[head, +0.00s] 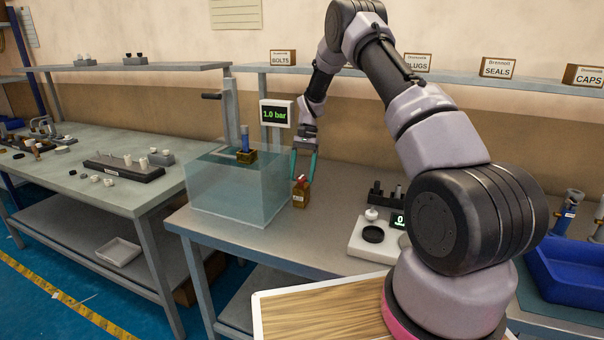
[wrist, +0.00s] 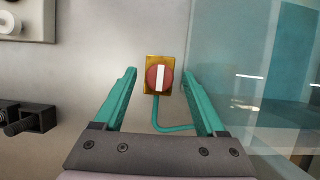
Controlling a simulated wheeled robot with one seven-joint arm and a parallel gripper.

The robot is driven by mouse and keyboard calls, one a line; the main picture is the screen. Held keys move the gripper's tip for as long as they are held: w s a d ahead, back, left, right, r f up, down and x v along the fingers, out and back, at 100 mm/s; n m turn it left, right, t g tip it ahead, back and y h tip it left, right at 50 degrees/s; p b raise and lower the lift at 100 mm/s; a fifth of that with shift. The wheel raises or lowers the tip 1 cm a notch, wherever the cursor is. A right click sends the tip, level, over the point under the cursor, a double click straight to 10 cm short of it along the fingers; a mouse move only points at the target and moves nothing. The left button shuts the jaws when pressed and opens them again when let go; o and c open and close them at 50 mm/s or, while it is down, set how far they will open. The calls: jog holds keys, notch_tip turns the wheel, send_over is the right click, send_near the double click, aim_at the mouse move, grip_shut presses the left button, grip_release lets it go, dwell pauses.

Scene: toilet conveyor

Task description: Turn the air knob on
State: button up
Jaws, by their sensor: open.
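The air knob (head: 301,180) is a red knob on a small brass-coloured box (head: 300,197) on the bench, just right of the clear water tank. In the wrist view the knob (wrist: 152,78) is a red disc with a white bar running up and down the picture. My gripper (head: 303,170) is open and points down over the knob. In the wrist view its two teal fingers (wrist: 159,72) stand either side of the knob, with a visible gap on both sides. I cannot tell whether the fingertips are down to knob height. A teal hose (wrist: 170,128) runs from the box.
The water tank (head: 225,205) stands close left of the gripper, with a blue-topped brass part (head: 246,151) at it. A display (head: 275,114) reads 1.0 bar. A white scale (head: 362,243) and a black holder (head: 377,196) are to the right.

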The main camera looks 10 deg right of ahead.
jog(key=v, duration=1)
jog(key=shift+w+r, duration=0.2)
jog(key=shift+r, duration=0.1)
jog(key=shift+d+r, duration=0.15)
jog(key=s+d+r+n+t, duration=0.1)
jog(key=s+r+t, duration=0.1)
jog(key=s+r, duration=0.75)
jog(key=s+d+r+t, duration=0.1)
jog(key=s+r+t, duration=0.35)
jog(key=r, duration=0.85)
jog(key=s+r+t, duration=0.1)
jog(key=s+t, duration=0.1)
jog(key=s, duration=1)
jog(key=s+d+r+n+t, duration=0.1)
jog(key=s+t, duration=0.1)
jog(key=s, duration=1.1)
jog(key=shift+s+r, duration=0.25)
